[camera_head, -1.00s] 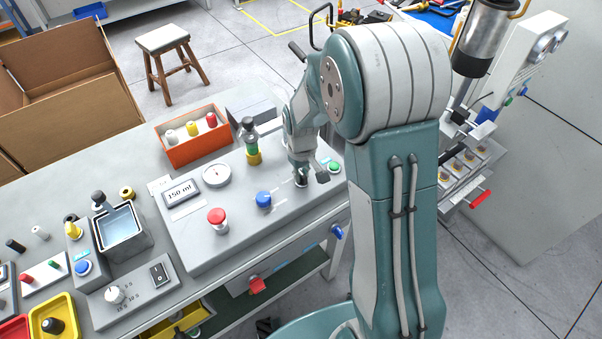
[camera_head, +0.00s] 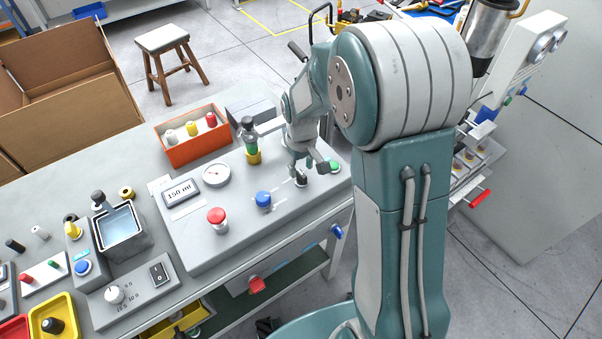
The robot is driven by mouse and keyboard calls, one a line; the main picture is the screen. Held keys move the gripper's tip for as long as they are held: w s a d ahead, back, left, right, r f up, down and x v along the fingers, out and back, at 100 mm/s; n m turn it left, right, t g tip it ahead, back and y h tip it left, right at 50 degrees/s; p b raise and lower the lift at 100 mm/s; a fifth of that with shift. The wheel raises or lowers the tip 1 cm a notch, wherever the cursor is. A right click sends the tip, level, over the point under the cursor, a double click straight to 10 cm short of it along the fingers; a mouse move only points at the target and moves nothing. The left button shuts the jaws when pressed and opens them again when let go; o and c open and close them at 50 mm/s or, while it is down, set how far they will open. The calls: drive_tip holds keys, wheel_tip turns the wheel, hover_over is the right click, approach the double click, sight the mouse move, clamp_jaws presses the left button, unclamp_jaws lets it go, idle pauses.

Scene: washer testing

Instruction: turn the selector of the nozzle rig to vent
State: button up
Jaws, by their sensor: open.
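The nozzle rig (camera_head: 190,245) is a grey panel on the bench with a display reading 150 ml (camera_head: 180,192), a round gauge (camera_head: 216,174) and a green-and-yellow nozzle piece (camera_head: 251,143). Its small dark selector knob (camera_head: 301,181) stands near the right end, with faint markings to its left. I cannot read which setting it points to. My gripper (camera_head: 309,170) is open, its fingers spread, just above and behind the knob. It appears empty; whether a finger still touches the knob is unclear.
A green button (camera_head: 334,166) sits close to the right finger. A blue knob (camera_head: 263,199) and a red mushroom button (camera_head: 217,217) stand to the left. An orange box with bottles (camera_head: 190,150) is behind. A blue handle (camera_head: 337,231) projects at the bench front.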

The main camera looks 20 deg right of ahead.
sight(301, 173)
wheel_tip(301, 173, up, 8)
drive_tip(key=shift+r, duration=0.25)
idle(0.4)
drive_tip(key=s+r+m+t, duration=0.1)
drive_tip(key=s+r+t, duration=0.1)
drive_tip(key=s+r, duration=0.4)
drive_tip(key=s+r+m+t, duration=0.2)
drive_tip(key=s+r, duration=0.3)
drive_tip(key=s, duration=1)
drive_tip(key=shift+r+m+t, duration=0.3)
drive_tip(key=shift+r+t, duration=0.05)
drive_tip(key=shift+t, duration=0.45)
